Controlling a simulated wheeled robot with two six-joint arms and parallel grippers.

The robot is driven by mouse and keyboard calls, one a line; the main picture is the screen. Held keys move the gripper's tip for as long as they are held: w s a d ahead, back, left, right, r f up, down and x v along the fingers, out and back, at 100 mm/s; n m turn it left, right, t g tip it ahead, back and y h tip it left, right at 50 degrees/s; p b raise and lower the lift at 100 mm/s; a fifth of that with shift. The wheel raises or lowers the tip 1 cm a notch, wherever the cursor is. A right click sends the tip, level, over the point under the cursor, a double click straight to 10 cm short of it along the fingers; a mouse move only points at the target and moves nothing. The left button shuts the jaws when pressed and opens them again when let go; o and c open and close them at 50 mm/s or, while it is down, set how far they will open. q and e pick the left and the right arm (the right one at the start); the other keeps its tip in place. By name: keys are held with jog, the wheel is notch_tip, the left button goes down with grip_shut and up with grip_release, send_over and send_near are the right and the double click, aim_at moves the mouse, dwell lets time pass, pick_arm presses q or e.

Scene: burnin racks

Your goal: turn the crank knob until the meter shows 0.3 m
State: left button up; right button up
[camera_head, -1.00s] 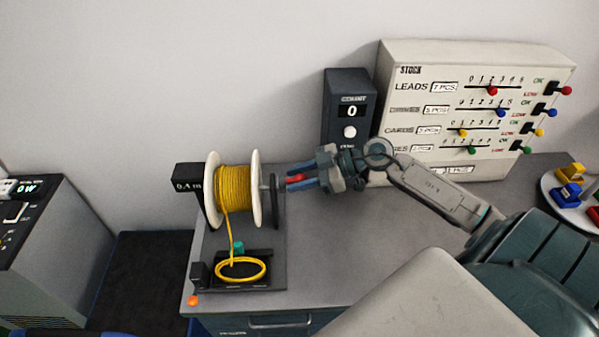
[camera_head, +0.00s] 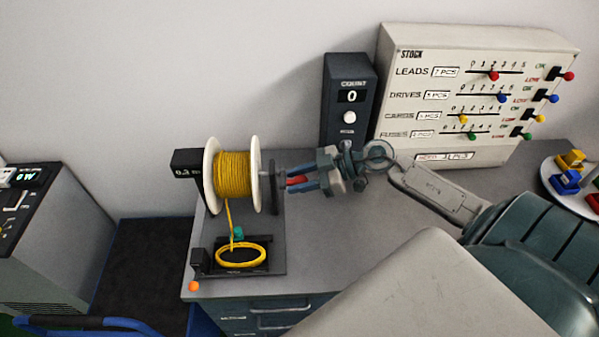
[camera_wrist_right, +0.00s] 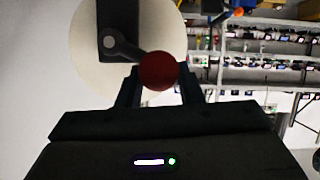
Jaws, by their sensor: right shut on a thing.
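The reel of yellow cable (camera_head: 235,175) with white flanges stands on the left of the bench. The black meter (camera_head: 188,172) at its upper left seems to read 0.3 m, in small digits. The crank's red knob (camera_head: 297,180) sits to the right of the reel; it also shows as a red ball in the right wrist view (camera_wrist_right: 158,70), at the end of a dark crank arm (camera_wrist_right: 124,46). My right gripper (camera_head: 290,179) is shut on the red knob, with a finger on either side. My left gripper is not in view.
A cable coil (camera_head: 241,262) lies on the black stand below the reel. A dark counter box (camera_head: 363,76) showing 0 and a stock board (camera_head: 480,39) stand behind my right arm. A round tray (camera_head: 552,187) with coloured parts is at the right.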

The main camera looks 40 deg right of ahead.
jog(key=shift+f, duration=0.25)
jog(key=shift+s+a+f+b, duration=0.1)
jog(key=shift+f+b, duration=0.2)
jog(key=shift+f, duration=0.3)
jog(key=shift+s+a+f+b, duration=0.1)
jog(key=shift+f+b, duration=0.15)
jog(key=shift+f, duration=0.3)
jog(key=o, duration=1)
jog(key=shift+o, duration=0.2)
jog(key=shift+w+f, duration=0.1)
jog(key=shift+w, duration=0.1)
